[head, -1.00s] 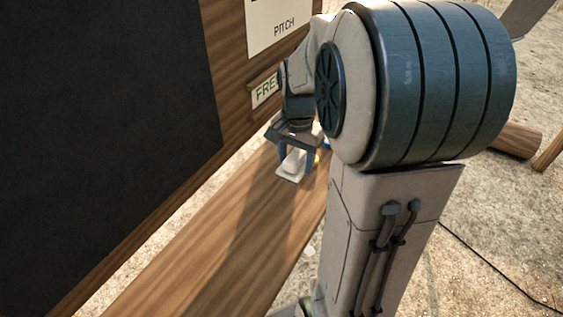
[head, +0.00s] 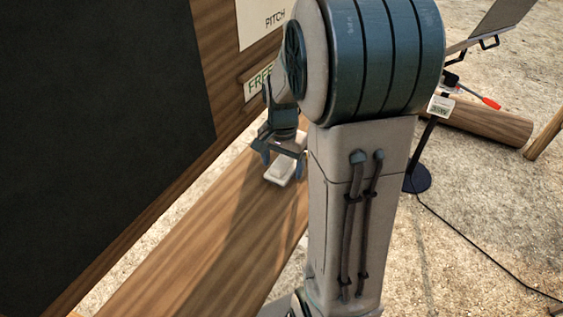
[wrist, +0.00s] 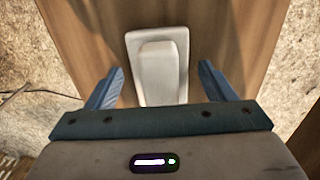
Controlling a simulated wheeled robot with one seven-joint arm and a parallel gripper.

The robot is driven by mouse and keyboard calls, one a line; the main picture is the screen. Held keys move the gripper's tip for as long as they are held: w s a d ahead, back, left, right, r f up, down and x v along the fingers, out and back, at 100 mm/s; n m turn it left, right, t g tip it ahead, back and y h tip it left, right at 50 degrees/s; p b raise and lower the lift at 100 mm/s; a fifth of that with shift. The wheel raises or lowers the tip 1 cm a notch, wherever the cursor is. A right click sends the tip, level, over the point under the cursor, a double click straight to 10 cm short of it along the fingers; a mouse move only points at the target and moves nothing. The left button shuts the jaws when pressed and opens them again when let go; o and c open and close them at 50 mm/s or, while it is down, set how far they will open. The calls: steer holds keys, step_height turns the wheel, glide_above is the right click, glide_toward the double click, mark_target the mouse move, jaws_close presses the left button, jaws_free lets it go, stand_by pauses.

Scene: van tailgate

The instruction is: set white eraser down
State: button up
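The white eraser (wrist: 160,72) is a pale block lying on a slightly larger flat white tray (wrist: 179,36). The tray rests on the wooden plank. My gripper (wrist: 160,67) is open, with one blue finger out to each side of the eraser and a gap on both sides. In the head view my gripper (head: 282,158) is above the eraser (head: 286,167) and the tray (head: 275,180). The near end of the eraser is hidden by my gripper's body in the wrist view.
The wooden plank (head: 205,240) runs along a dark board (head: 95,110) in a wooden frame. Signs reading PITCH (head: 262,22) and FREE (head: 258,84) are on the frame. At right are a log (head: 485,125), a dark stand base (head: 418,179) and a cable on the ground.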

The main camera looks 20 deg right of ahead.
mark_target(283, 160)
steer(key=shift+r, duration=0.1)
step_height(283, 160, up, 11)
steer(key=shift+f, duration=0.1)
steer(key=s+a+f+n+t, duration=0.1)
steer(key=s+a+n, duration=0.3)
steer(key=s+n, duration=0.1)
steer(key=s+a+f+n+t, duration=0.1)
steer(key=s+a+n, duration=0.3)
steer(key=s, duration=0.4)
steer(key=shift+s+a+n+t, duration=0.25)
steer(key=shift+n+t, duration=0.25)
steer(key=shift+n, duration=0.4)
steer(key=shift+w, duration=0.1)
